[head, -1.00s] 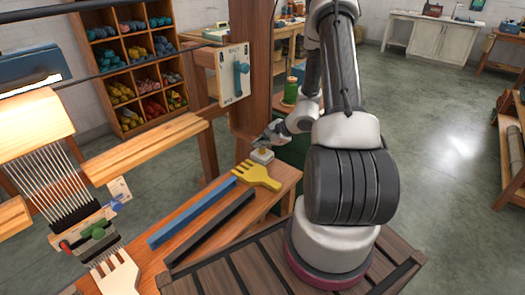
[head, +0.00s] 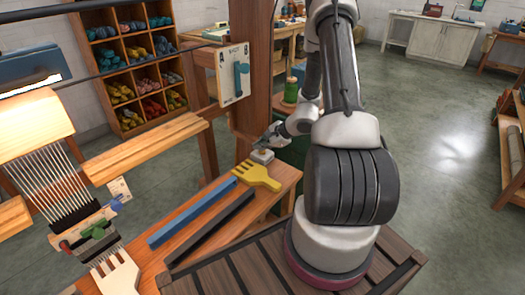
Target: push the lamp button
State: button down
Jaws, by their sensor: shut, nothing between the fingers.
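The lamp button (head: 262,156) is a small pale box with a brownish top. It sits at the far end of the wooden bench, beside the yellow comb. My gripper (head: 265,143) is shut and empty, just above the button. It is small in the head view, and I cannot tell whether its tips touch the button top. The lamp (head: 30,68) has a dark blue shade at the far left, and bright light shows beneath it.
On the bench (head: 192,202) lie a yellow comb (head: 259,176), a blue bar (head: 192,212), a dark bar (head: 210,228) and a pale comb (head: 117,277). A wooden post (head: 250,85) with a switch panel (head: 233,74) stands behind the button.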

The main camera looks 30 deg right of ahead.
aim_at(261, 152)
dwell(0.3)
jog(key=shift+r, duration=0.45)
notch_tip(261, 152, up, 6)
dwell(0.6)
dwell(0.4)
